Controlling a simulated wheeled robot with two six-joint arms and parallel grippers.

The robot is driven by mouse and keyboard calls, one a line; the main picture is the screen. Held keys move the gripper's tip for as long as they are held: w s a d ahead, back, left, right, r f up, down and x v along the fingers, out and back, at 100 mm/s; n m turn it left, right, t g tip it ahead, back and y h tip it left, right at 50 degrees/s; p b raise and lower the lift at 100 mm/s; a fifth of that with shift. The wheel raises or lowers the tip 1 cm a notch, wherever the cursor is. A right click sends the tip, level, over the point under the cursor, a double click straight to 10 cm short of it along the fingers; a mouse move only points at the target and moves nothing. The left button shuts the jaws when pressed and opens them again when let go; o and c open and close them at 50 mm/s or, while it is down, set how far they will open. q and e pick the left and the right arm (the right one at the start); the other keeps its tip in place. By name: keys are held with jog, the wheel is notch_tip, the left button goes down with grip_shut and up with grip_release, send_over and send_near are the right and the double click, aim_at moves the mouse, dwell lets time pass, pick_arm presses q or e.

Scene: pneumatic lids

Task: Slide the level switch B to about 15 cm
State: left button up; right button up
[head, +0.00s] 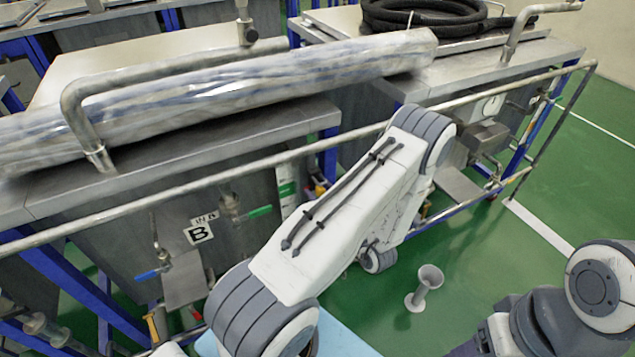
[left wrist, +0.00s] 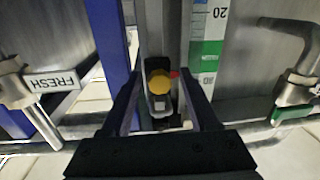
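The level switch B is a grey body with a yellow cap (left wrist: 160,82) and a small red pointer in the left wrist view. It sits on a vertical rail beside a white and green scale (left wrist: 208,50), which shows an upside-down 20. My left gripper (left wrist: 160,73) is open, with one finger on each side of the switch; I cannot tell whether either finger touches it. In the head view a small yellow and red part of the switch (head: 320,189) shows beside the scale (head: 288,190); my left arm hides my left gripper. My right gripper is out of view.
Tank B carries a "B" label (head: 199,234), a green-handled valve (head: 258,212) and a blue-handled valve (head: 150,274). A metal rail (head: 230,172) runs across its front. A blue post (left wrist: 108,45) stands close left of my left gripper.

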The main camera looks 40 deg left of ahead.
pick_arm(q)
grip_shut()
jog(key=shift+f, duration=0.1)
jog(key=shift+s+f, duration=0.1)
jog(key=shift+s+f+b, duration=0.1)
jog(key=shift+f+b, duration=0.95)
jog(key=shift+f, duration=0.2)
notch_tip(320, 180, down, 10)
jog(key=b, duration=0.7)
jog(key=shift+r, duration=0.25)
dwell(1.2)
jog(key=shift+a, duration=0.1)
jog(key=shift+o, duration=0.8)
grip_release()
jog(key=shift+r, duration=0.1)
